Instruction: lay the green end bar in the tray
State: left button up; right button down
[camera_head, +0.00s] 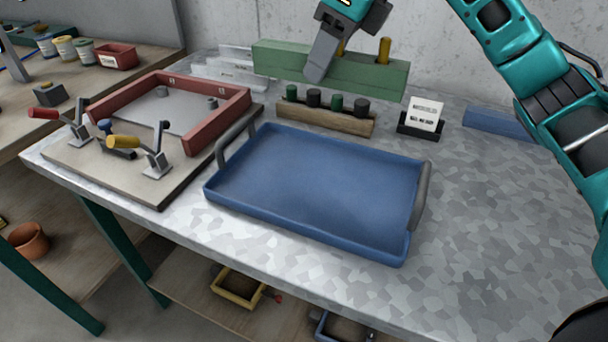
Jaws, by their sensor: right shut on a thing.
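The green end bar (365,77) is a long block with yellow-brown pegs on its top. My right gripper (320,66) is shut on it left of its middle, one grey finger showing on the near face. The bar seems raised above the back of the table, behind the tray. The blue tray (300,239) lies empty on the table in the middle, with a grey handle at each short end. My left gripper is not in view.
A wooden rack (325,118) with dark and green knobs stands behind the tray, beside a small card stand (421,120). A red frame (215,128) with toggle clamps fills the board at left. A blue bar (495,122) lies at back right. The table's right front is clear.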

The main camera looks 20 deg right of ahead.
jog(key=shift+w+a, duration=0.1)
notch_tip(320, 180, down, 14)
jog(key=shift+f+b, duration=0.25)
jog(key=shift+b, duration=0.75)
jog(key=shift+f, duration=0.8)
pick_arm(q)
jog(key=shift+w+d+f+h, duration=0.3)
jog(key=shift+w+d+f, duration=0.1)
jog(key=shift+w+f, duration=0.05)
pick_arm(e)
jog(key=shift+f, duration=1.9)
pick_arm(q)
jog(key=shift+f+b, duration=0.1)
jog(key=shift+b, duration=0.2)
pick_arm(e)
jog(key=shift+f, duration=0.2)
jog(key=c, duration=0.6)
grip_release()
